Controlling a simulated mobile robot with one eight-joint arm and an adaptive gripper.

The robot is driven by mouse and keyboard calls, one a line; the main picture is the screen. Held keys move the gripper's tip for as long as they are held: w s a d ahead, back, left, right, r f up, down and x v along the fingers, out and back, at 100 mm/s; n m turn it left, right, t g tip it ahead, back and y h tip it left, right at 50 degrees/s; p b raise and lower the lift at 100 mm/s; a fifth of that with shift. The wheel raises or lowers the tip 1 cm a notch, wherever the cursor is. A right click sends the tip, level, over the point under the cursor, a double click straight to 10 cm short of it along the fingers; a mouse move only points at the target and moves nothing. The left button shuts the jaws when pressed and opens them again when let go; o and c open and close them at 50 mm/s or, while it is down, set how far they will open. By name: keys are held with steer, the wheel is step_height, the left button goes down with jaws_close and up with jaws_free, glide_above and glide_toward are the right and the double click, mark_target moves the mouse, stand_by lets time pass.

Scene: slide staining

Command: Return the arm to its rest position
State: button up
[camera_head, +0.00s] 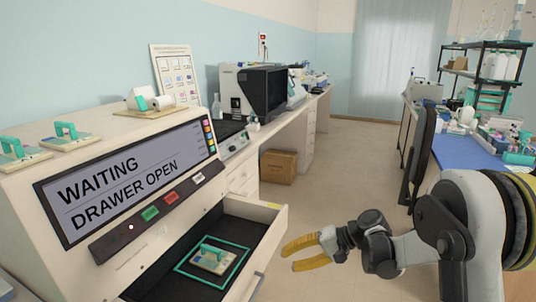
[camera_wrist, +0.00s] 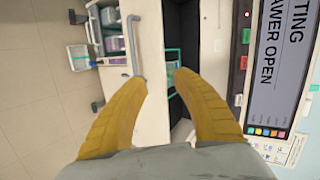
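My gripper (camera_head: 297,255) has two yellow fingers and is at the right of the open drawer in the head view. It is open and empty, with a clear gap between the fingers; it also shows in the wrist view (camera_wrist: 166,78). The open drawer (camera_head: 276,224) belongs to a white staining machine (camera_head: 60,175). A slide holder with a green handle (camera_head: 212,258) lies in the drawer inside a green outline. The machine's screen (camera_head: 130,175) reads "WAITING DRAWER OPEN". My gripper is apart from the drawer and the holder in the head view.
More green-handled holders (camera_head: 66,134) sit on top of the machine. A counter with a dark-screened device (camera_head: 262,92) runs along the left wall. A cardboard box (camera_head: 278,166) stands on the floor. A blue-topped bench (camera_head: 465,150) is at the right. The floor between is clear.

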steer(key=s+d+r+t+h, duration=0.25)
steer(key=s+r+h, duration=0.25)
steer(key=s+r, duration=0.5)
steer(key=s+d+n+t+h, duration=0.1)
steer(key=s+d+h, duration=0.2)
steer(key=s, duration=0.5)
steer(key=s+d+n+t+h, duration=0.1)
steer(key=s+d+h, duration=0.2)
steer(key=s+d, duration=0.3)
steer(key=s, duration=0.3)
steer(key=shift+d+r+t, duration=0.15)
steer(key=shift+d+t, duration=0.05)
steer(key=shift+t, duration=0.15)
